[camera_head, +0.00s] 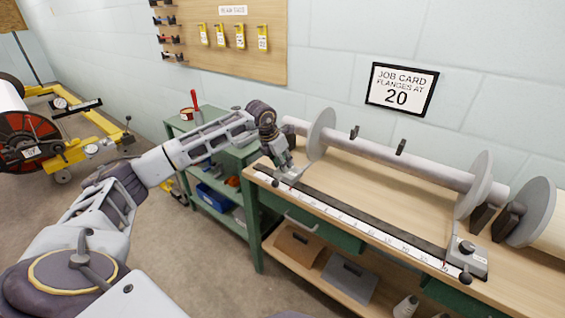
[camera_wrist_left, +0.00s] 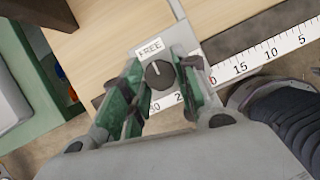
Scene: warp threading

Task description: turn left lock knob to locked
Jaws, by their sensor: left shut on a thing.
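The left lock knob (camera_wrist_left: 159,74) is a dark round knob with a light pointer mark, on a grey block with a white FREE label (camera_wrist_left: 149,48). The mark points up, roughly toward the label. My left gripper (camera_wrist_left: 160,82) has its green fingers on both sides of the knob and is shut on it. In the head view my left gripper (camera_head: 285,168) reaches down to the left end of the bench scale and hides most of that knob. The right lock knob (camera_head: 467,247) sits on the grey block at the scale's right end. My right gripper is out of view.
A white ruler scale (camera_head: 350,226) runs along the front of the wooden bench (camera_head: 375,200). A roller with two round flanges (camera_head: 320,134) lies behind it. A green cart (camera_head: 180,126) stands left of the bench. A job card (camera_head: 401,90) on the wall reads 20.

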